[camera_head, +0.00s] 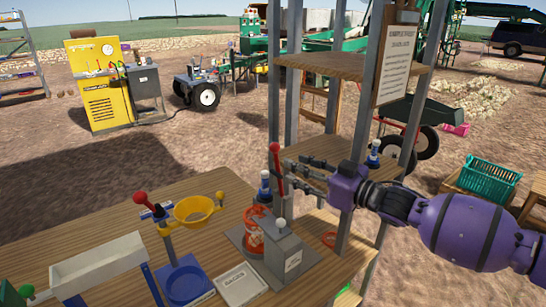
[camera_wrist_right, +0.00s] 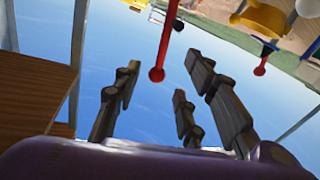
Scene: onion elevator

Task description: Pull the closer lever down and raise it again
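A red lever with a round red knob (camera_head: 275,147) rises from the grey box (camera_head: 284,250) on the wooden table. It also shows upside down in the right wrist view as a red rod (camera_wrist_right: 165,40) ending in a ball. My right gripper (camera_head: 287,172) is at the lever's upper part, just right of it in the head view. In the right wrist view its dark fingers (camera_wrist_right: 158,80) are spread, with the lever showing in the gap between them. Contact cannot be made out. Another red-knobbed lever (camera_head: 140,198) stands farther left beside a yellow bowl. My left gripper is not in view.
A wooden shelf with metal posts (camera_head: 365,90) stands close around my right forearm.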

